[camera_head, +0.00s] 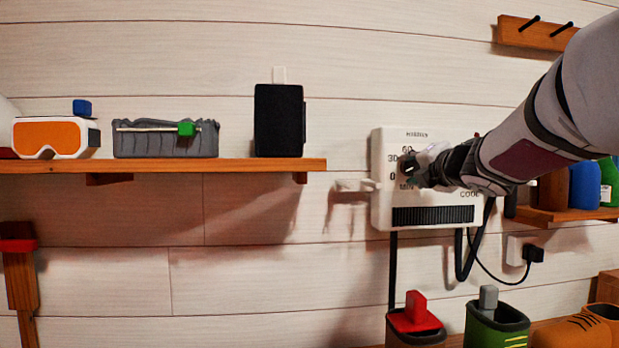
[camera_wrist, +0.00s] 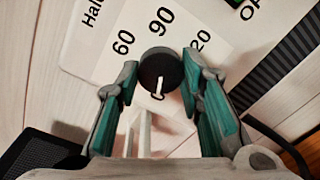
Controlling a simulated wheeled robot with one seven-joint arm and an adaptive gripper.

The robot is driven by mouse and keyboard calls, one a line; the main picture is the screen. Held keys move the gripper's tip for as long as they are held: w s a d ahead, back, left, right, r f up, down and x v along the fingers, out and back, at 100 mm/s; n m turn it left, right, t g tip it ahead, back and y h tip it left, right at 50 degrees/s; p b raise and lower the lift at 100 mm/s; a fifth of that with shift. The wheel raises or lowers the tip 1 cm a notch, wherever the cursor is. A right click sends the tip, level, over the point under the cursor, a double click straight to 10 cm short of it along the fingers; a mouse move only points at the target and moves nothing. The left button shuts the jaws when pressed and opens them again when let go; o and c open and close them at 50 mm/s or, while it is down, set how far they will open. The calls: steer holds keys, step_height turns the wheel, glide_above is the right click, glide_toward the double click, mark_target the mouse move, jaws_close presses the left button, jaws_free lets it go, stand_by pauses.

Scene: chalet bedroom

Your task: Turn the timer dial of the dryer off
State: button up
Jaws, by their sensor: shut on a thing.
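The dryer is a white box (camera_head: 383,210) on the plank wall with a dark grille low on its front. Its timer dial is a round black knob (camera_wrist: 160,66) with a white pointer line, ringed by printed numbers such as 60 and 90. In the wrist view the line points down toward a mark that is partly hidden. My gripper (camera_head: 420,169) is at the dryer's front, with its green-padded fingers on either side of the dial, shut on it. In the head view my gripper hides much of the dial and some printing.
A wooden shelf (camera_head: 250,165) to the left holds goggles (camera_head: 80,150), a grey item and a black box (camera_head: 279,121). A white peg (camera_head: 355,185) juts out left of the dryer. Boots (camera_head: 412,325) stand below, and bottles (camera_head: 584,186) stand on a right shelf. Cables hang under the dryer.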

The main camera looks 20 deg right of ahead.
steer(key=shift+f+n+b, duration=0.1)
steer(key=shift+n+b, duration=0.25)
steer(key=shift+n, duration=0.15)
steer(key=o, duration=1.2)
steer(key=shift+c, duration=0.2)
steer(key=shift+s+a, duration=0.15)
steer(key=shift+s, duration=0.3)
steer(key=v, duration=1.1)
